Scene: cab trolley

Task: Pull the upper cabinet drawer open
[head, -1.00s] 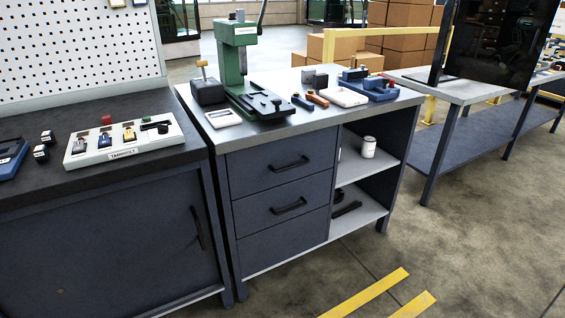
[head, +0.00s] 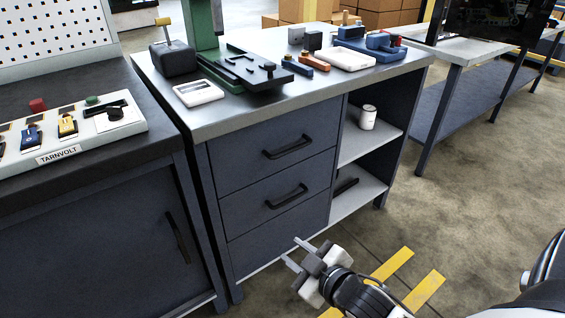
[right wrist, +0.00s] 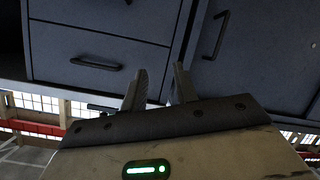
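The cabinet (head: 215,135) has a stack of drawers at its left and open shelves at its right. The upper drawer (head: 240,157) is shut flush, with a black bar handle (head: 288,147). The middle drawer, also shut, has a similar handle (head: 287,196). My right gripper (head: 294,253) is open and empty, low in front of the drawers and below both handles. In the right wrist view, which looks upside down, its fingers (right wrist: 160,85) are apart, with a drawer handle (right wrist: 97,64) beyond them to the left, untouched. My left gripper is not in view.
A dark cabinet with a vertical door handle (head: 177,237) stands close at the left. The worktop carries a green press (head: 205,25), a white tray (head: 347,58) and a blue vise (head: 370,45). A white can (head: 367,117) stands on the shelf. Floor at right is clear.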

